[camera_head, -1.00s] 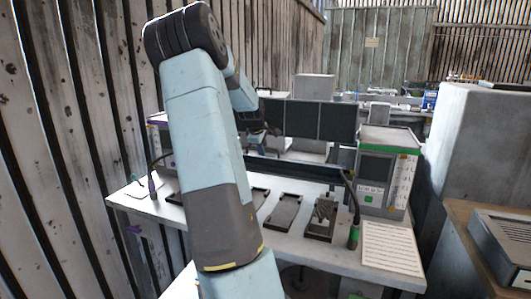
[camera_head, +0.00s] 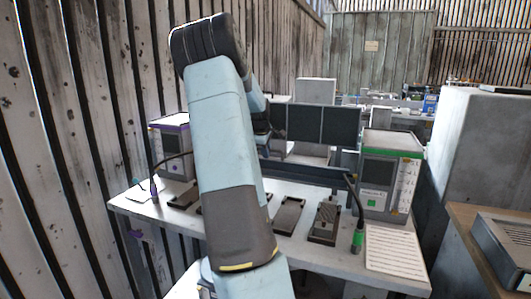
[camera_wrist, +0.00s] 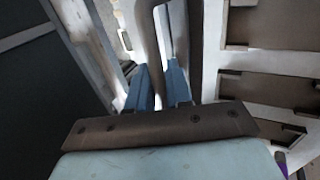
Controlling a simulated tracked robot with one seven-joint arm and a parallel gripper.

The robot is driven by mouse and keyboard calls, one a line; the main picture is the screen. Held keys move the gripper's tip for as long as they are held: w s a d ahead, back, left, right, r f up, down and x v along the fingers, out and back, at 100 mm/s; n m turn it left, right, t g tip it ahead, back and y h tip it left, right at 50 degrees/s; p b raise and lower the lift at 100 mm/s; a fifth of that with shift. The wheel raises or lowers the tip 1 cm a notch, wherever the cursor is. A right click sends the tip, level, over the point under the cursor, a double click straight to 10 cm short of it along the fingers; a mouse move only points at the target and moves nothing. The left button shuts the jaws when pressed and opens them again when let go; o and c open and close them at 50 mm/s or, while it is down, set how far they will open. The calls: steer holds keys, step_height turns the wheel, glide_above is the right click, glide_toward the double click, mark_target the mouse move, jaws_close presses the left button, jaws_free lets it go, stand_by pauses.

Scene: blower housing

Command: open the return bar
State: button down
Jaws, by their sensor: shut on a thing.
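The long dark bar (camera_head: 310,175), which I take to be the return bar, runs across the back of the white bench in the head view. My arm hides its left part. In the wrist view, the two blue fingers of my gripper (camera_wrist: 160,88) are closed around a narrow grey upright piece (camera_wrist: 150,40). It looks like a handle or part of the bar, but I cannot tell which. In the head view my gripper is mostly hidden behind my forearm.
The bench (camera_head: 345,262) carries several dark trays, including one with a ridged insert (camera_head: 326,218). A green-topped box (camera_head: 390,175) stands right, a purple-topped box (camera_head: 174,145) left. Dark panels (camera_head: 322,124) rise behind the bar. A slatted wall (camera_head: 70,150) is close on the left.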

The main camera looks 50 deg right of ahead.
steer(key=c, duration=1.3)
jaws_free()
steer(key=shift+f, duration=0.15)
steer(key=shift+o, duration=0.4)
steer(key=shift+a, duration=0.1)
steer(key=shift+s, duration=0.1)
steer(key=v, duration=1.4)
